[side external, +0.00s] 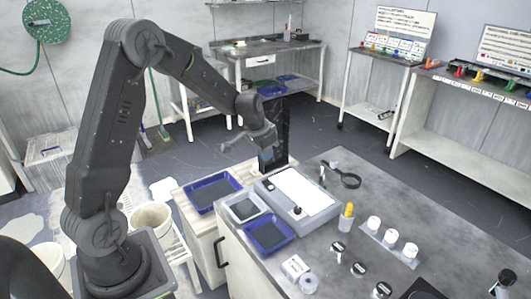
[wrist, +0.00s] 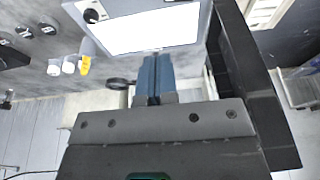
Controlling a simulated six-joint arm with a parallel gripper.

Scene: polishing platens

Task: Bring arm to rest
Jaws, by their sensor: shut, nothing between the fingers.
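My arm is raised and bent over at the elbow in the side view. A bright white panel in a grey frame (wrist: 148,30) shows beyond the fingertips.
The grey bench (side external: 340,220) holds the white-topped device (side external: 298,190), blue trays (side external: 268,233), a magnifier (side external: 345,180), white cups (side external: 392,236) and dark-topped jars (side external: 358,269). Open floor lies behind.

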